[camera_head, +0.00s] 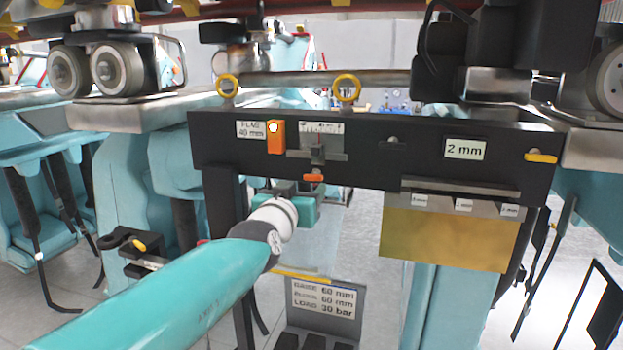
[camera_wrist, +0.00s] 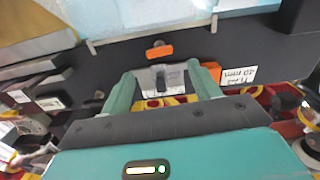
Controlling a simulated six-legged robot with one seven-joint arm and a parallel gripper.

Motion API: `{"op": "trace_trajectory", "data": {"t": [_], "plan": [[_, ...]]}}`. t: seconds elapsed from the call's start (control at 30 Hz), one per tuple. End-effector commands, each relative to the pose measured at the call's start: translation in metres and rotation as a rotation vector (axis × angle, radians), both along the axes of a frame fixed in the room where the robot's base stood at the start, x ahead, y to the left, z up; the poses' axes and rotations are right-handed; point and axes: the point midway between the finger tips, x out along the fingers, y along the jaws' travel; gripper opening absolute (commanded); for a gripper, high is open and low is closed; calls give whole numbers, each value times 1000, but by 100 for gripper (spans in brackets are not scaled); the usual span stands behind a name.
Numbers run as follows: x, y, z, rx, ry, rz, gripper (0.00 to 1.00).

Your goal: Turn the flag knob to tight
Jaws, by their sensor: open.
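A label reading "FLAG 40 mm" (camera_head: 251,129) is on the black panel (camera_head: 370,150). My gripper (camera_head: 287,192) is open below and in front of the panel. The orange tab (camera_wrist: 159,52) and orange block (camera_wrist: 212,71) also show there. Which piece is the flag knob is unclear.
A "2 mm" label (camera_head: 464,149) and a yellow lever (camera_head: 540,156) are on the panel's right. A brass-coloured plate (camera_head: 440,237) hangs below it. A sign listing gauge and load (camera_head: 323,299) stands below. Yellow rings (camera_head: 347,87) and a bar are above the panel.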

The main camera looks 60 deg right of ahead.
Motion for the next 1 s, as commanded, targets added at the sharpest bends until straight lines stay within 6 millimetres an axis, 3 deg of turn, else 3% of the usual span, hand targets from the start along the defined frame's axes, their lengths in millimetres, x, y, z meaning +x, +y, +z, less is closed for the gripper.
{"op": "trace_trajectory", "data": {"t": [0.3,0.5,0.9,0.93,1.0], "plan": [[5,-49,0,1,-1,0,62],[9,-68,0,0,0,3,62],[11,-74,0,0,0,4,62],[11,-74,0,0,0,4,60],[11,-74,0,0,0,4,46]]}}
